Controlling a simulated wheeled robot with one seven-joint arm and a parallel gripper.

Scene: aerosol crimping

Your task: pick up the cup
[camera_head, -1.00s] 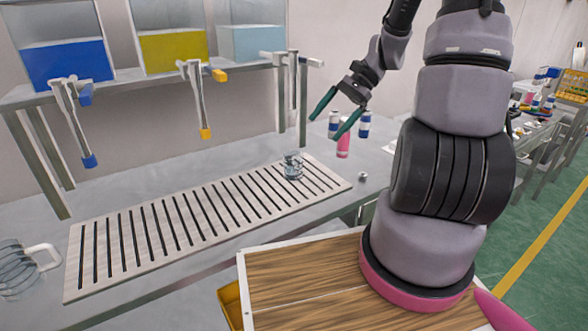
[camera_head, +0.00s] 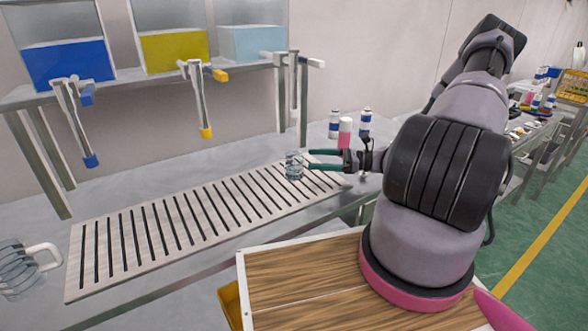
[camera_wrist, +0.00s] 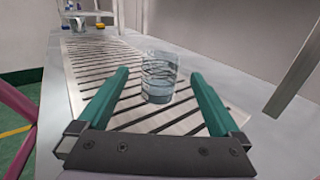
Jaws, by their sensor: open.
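The cup (camera_head: 294,166) is a clear, ridged glass standing upright near the right end of the slatted grate (camera_head: 75,262). My gripper (camera_head: 311,159) has two green fingers, open and pointing left at the cup, low over the grate. In the wrist view the cup (camera_wrist: 159,78) stands just ahead of the fingertips, roughly centred between the two fingers of my gripper (camera_wrist: 158,75). The fingers appear apart from the cup, and nothing is held.
Three dispensers with blue (camera_head: 66,62), yellow (camera_head: 174,50) and light blue (camera_head: 252,43) liquid hang over the grate. Cans (camera_head: 365,122) and a pink bottle (camera_head: 345,132) stand behind my gripper. A clear jug (camera_head: 18,270) is at far left. The grate's middle is clear.

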